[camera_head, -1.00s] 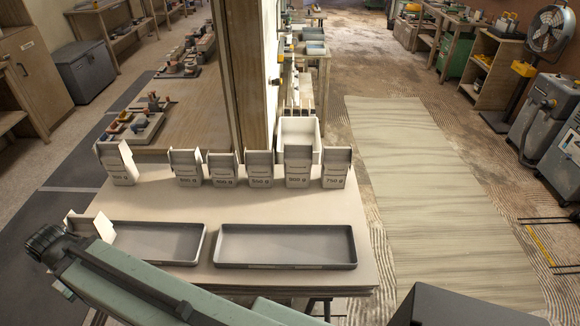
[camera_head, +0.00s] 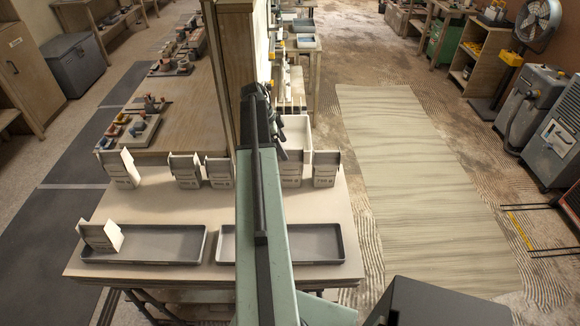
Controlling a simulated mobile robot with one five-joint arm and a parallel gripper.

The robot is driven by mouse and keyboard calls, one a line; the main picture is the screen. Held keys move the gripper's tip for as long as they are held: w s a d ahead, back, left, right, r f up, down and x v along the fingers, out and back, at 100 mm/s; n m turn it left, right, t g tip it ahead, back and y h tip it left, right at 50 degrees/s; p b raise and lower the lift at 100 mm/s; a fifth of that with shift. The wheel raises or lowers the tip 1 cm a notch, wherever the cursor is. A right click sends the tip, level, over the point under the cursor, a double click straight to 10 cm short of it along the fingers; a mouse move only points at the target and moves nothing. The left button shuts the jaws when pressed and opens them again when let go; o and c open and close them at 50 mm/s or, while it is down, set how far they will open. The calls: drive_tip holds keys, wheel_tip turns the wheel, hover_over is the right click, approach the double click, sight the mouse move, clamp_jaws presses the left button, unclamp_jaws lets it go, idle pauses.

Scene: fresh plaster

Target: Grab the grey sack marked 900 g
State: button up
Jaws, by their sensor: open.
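The grey sack marked 900 g (camera_head: 293,176) stands upright in the row on the table, second from the right. Its label is blurred now but reads 900 g in the earlier frame. My arm crosses the middle of the view and covers the sack just left of it. My gripper (camera_head: 281,130) is small and dark, above and behind the sack's top in the picture. It looks empty; its fingers are hard to make out, and I cannot tell how far it is from the sack.
The 750 g sack (camera_head: 325,170) stands close on the right. Other sacks (camera_head: 186,171) stand to the left. A white bin (camera_head: 303,126) is behind the row. Two grey trays lie in front, the left tray (camera_head: 165,255) with a sack in it, the right tray (camera_head: 320,257) partly covered by my arm.

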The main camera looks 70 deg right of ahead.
sight(288, 149)
drive_tip(key=shift+s+d+f+m, duration=0.1)
drive_tip(key=shift+s+d+m, duration=0.25)
drive_tip(key=shift+s, duration=0.4)
drive_tip(key=shift+b+x, duration=1.05)
drive_tip(key=shift+b, duration=0.05)
drive_tip(key=shift+f+b, duration=0.3)
drive_tip(key=shift+f, duration=0.05)
drive_tip(key=shift+r, duration=0.1)
drive_tip(key=b+x, duration=0.5)
drive_tip(key=shift+f, duration=0.2)
drive_tip(key=shift+r, duration=0.2)
drive_tip(key=c, duration=1.8)
drive_tip(key=shift+p, duration=0.3)
clamp_jaws()
drive_tip(key=shift+r, duration=0.1)
